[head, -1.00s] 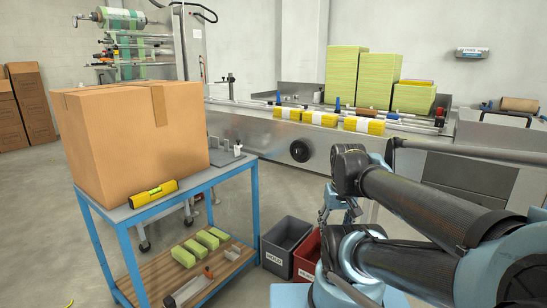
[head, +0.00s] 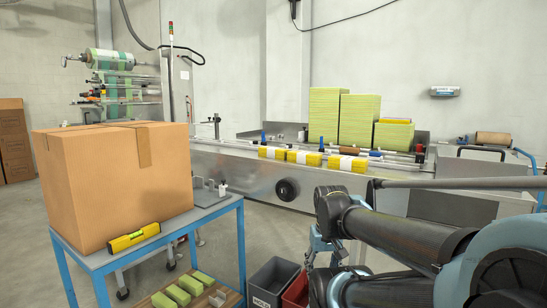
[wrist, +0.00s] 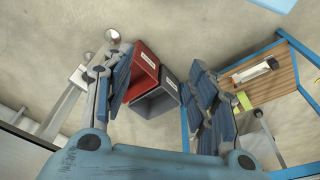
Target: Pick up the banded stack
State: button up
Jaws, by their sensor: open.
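Three yellow stacks with white bands lie in a row along the front of the steel machine's bed in the head view: a left one (head: 272,153), a middle one (head: 304,158) and a right one (head: 347,163). They are apart from my gripper. My gripper (wrist: 162,78) is open and empty in the wrist view, its blue-grey fingers spread wide over the floor and bins. In the head view it hangs low, mostly hidden behind my arm. No banded stack shows in the wrist view.
The steel machine (head: 235,175) carries tall green stacks (head: 358,120) behind the yellow ones. A blue cart (head: 210,211) holds a large carton (head: 90,190) and a yellow level (head: 134,237). A grey bin (head: 272,282) and red bin (wrist: 145,72) stand on the floor.

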aim_at(276, 153)
jog(key=k, duration=1.1)
jog(key=u, duration=0.4)
jog(key=i, duration=1.8)
jog(key=z, duration=0.4)
